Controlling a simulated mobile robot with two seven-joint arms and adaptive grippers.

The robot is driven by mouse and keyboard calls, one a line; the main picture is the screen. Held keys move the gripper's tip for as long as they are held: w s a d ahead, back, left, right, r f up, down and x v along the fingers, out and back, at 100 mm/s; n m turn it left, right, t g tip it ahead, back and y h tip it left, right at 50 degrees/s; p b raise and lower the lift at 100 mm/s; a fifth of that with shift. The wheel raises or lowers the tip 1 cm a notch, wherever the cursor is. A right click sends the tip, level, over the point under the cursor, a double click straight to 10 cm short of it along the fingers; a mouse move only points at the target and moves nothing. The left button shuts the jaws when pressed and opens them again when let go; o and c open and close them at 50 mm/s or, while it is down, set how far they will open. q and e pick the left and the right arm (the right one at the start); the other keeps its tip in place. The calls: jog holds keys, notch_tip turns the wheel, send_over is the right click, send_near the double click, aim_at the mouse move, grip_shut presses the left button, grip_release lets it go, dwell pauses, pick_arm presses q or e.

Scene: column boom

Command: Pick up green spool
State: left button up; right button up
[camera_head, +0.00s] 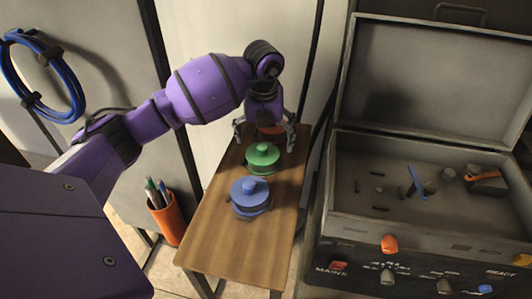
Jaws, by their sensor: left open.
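The green spool (262,157) stands upright on the narrow wooden table (222,240), with a knob on top. A blue spool (250,194) stands nearer to me on the same table. My left gripper (265,134) is open and points down at the far part of the table. My right gripper is not in view.
An open grey case (345,183) with a raised lid and small tools inside stands right of the table. An orange cup (168,218) with pens stands left of it. A blue cable coil (45,75) hangs at left. The table's near end is clear.

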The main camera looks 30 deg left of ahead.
aim_at(262, 147)
pick_arm(q)
jog(key=f, duration=0.4)
jog(key=a+f, duration=0.1)
jog(key=f, duration=0.1)
jog(key=shift+w+f+p, duration=0.1)
jog(key=shift+f+p, duration=0.05)
jog(key=shift+p, duration=0.15)
jog(key=c, duration=2)
jog(key=shift+w, duration=0.1)
jog(key=shift+c, duration=0.8)
